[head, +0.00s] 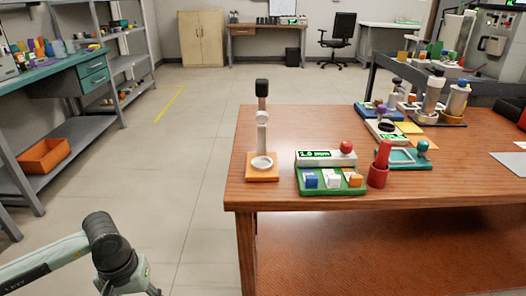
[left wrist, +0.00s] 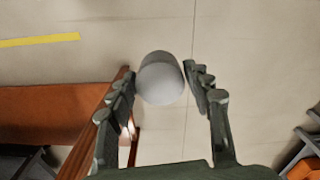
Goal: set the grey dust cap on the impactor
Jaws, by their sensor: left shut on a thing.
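In the left wrist view my left gripper (left wrist: 166,92) has its fingers on either side of a grey cap (left wrist: 160,78), a short round cylinder, and is shut on it. The cap is over the floor beside the wooden table. In the head view my left arm is at the bottom left, and the cap and fingertips are out of frame. I cannot tell for sure which device is the impactor. Two upright grey cylinders, one nearer the middle (head: 433,95) and one further right (head: 457,99), stand at the table's back right. My right gripper is not in view.
Shelves stand left. The floor between is clear.

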